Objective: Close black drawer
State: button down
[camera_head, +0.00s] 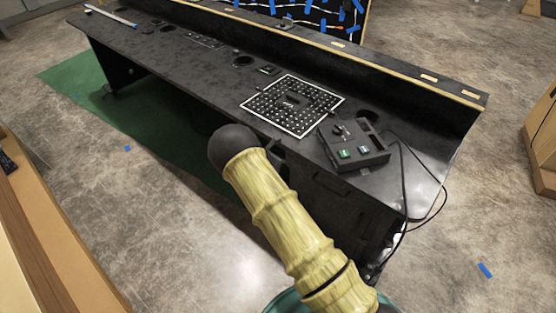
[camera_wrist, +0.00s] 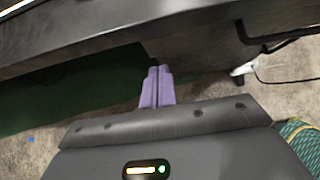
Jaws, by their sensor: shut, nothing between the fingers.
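The black console desk (camera_head: 180,62) runs across the head view. Under its right end is a dark front with a handle-like shape, which looks like the black drawer (camera_head: 335,190); my arm partly covers this area, and I cannot tell how far open it is. In the wrist view a dark boxy part (camera_wrist: 200,46) hangs under the desk edge, just beyond my fingers. My gripper (camera_wrist: 158,70) has purple fingers pressed together, empty, below the desk's edge. I cannot tell whether the fingertips touch the dark part. In the head view the gripper is mostly hidden by my arm.
A control box (camera_head: 353,145) with buttons and a square perforated panel (camera_head: 292,104) sit on the desk top. Black cables (camera_head: 403,190) hang off the right end. A green mat (camera_head: 150,130) lies under the desk. Wooden furniture (camera_head: 40,230) stands at left.

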jog(key=s+a+f+v, duration=0.1)
jog(key=f+v, duration=0.1)
jog(key=v, duration=1)
jog(key=shift+s+a+r, duration=0.3)
jog(key=shift+s, duration=0.05)
jog(key=s+d+r+m+g+y, duration=0.35)
jog(key=s+d+r+m, duration=0.45)
jog(key=s+d+m, duration=0.3)
jog(key=s+d+r+m+y, duration=0.1)
jog(key=s+r+m, duration=0.3)
jog(key=s+m, duration=0.4)
jog(key=s+d+r+m+y, duration=0.2)
jog(key=s+d+r+m, duration=0.2)
jog(key=s+m, duration=0.4)
jog(key=shift+s+d+r, duration=0.15)
jog(key=shift+s+r, duration=0.15)
jog(key=shift+s, duration=0.05)
